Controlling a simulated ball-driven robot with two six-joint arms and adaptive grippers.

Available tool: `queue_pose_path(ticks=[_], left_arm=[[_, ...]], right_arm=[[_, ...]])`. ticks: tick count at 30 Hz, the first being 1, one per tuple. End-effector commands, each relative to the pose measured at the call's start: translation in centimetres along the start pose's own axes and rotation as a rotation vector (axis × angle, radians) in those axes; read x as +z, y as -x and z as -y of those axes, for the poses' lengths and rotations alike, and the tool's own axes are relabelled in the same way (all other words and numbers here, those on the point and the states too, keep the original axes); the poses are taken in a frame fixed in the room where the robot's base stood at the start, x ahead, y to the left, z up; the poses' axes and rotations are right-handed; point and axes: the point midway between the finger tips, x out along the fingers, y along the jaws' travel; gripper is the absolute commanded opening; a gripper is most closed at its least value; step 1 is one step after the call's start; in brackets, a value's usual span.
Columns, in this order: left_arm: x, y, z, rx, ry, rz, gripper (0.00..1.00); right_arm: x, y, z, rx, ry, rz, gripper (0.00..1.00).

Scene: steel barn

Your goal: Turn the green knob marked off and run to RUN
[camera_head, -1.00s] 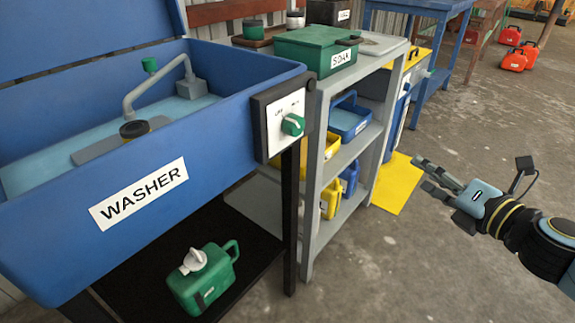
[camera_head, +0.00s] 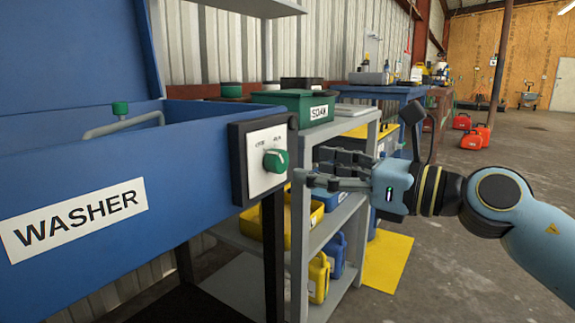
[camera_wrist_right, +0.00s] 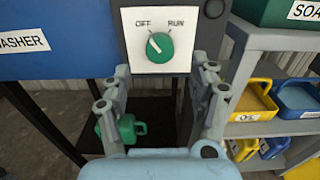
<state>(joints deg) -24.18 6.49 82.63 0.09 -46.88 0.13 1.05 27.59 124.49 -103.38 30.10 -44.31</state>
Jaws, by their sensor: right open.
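The green knob (camera_head: 276,160) sits on a white plate (camera_head: 262,188) in a dark box at the right end of the blue washer (camera_head: 185,165). In the right wrist view the knob (camera_wrist_right: 159,46) lies below the words OFF and RUN, and its white pointer line leans up and left, toward OFF. My right gripper (camera_head: 308,165) is just right of the knob in the head view, its fingers pointing at it. In the wrist view its open fingers (camera_wrist_right: 163,72) stand to either side below the knob, apart from it, with nothing between them. My left gripper is not in view.
A grey shelf (camera_head: 297,250) with yellow and blue bins stands right behind the washer, with a green SOAK box (camera_head: 298,105) on top. A green jug (camera_wrist_right: 125,130) sits under the washer. Open concrete floor lies to the right.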

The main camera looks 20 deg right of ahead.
Motion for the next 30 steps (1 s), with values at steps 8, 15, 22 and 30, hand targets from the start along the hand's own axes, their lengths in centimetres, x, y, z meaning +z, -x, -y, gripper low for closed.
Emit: queue_pose_path(ticks=[8, 15, 22, 30], left_arm=[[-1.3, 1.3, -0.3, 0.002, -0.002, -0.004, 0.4], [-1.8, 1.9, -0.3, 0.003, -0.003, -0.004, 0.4], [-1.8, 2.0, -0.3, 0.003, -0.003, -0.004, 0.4], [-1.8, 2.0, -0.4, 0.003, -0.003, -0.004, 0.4]], right_arm=[[-0.2, -4.5, 0.0, -0.001, -0.005, 0.001, 0.61], [-0.1, -6.0, 0.0, 0.0, -0.003, -0.001, 0.61], [-0.1, -6.0, 0.0, 0.0, -0.002, -0.001, 0.61], [-0.1, -6.0, 0.0, 0.0, -0.002, -0.001, 0.25]])
